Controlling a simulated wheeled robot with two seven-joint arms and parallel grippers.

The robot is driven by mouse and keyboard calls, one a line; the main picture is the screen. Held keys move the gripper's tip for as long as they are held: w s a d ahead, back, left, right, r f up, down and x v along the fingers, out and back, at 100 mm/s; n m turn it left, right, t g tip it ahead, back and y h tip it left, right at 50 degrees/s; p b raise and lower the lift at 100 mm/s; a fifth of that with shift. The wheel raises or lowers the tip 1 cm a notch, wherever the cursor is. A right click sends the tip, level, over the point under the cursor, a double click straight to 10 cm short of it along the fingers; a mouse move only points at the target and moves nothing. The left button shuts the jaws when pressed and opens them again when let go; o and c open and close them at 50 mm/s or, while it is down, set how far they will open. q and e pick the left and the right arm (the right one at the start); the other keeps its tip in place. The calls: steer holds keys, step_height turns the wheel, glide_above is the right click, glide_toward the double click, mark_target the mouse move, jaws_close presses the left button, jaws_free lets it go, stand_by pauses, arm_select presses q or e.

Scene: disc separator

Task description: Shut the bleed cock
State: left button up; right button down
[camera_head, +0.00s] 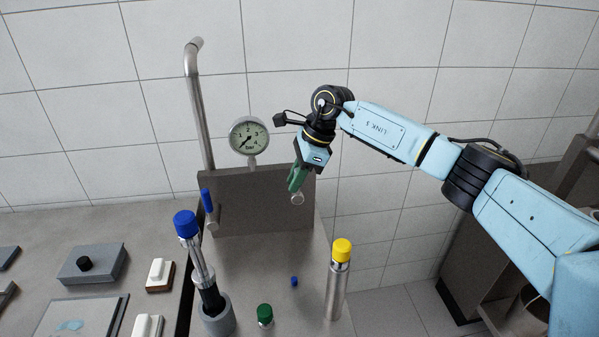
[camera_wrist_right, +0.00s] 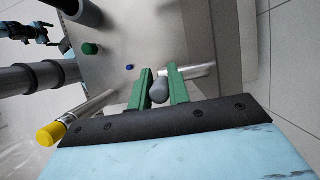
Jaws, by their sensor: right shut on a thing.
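The bleed cock (camera_head: 297,199) sits at the right side of the upright grey panel, mostly hidden behind my right gripper in the head view. In the right wrist view a metal pipe stub (camera_wrist_right: 200,71) and a rounded grey handle (camera_wrist_right: 159,91) show. My right gripper (camera_head: 296,179) has green fingers and points down at the cock. In the wrist view the right gripper (camera_wrist_right: 158,88) has one finger on each side of the grey handle, shut on it. My left gripper is not in the head view.
A dial gauge (camera_head: 249,136) stands above the panel (camera_head: 255,215). A blue-handled cock (camera_head: 208,203) is on the panel's left. A blue-topped column (camera_head: 196,255), a yellow-capped cylinder (camera_head: 337,285) and a green-capped piece (camera_head: 265,314) stand in front. The panel's front middle is clear.

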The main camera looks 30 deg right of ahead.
steer(key=shift+a, duration=0.15)
stand_by(0.4)
steer(key=c, duration=1.3)
jaws_free()
steer(key=v, duration=1.3)
steer(key=shift+a+r, duration=0.1)
steer(key=shift+r, duration=0.1)
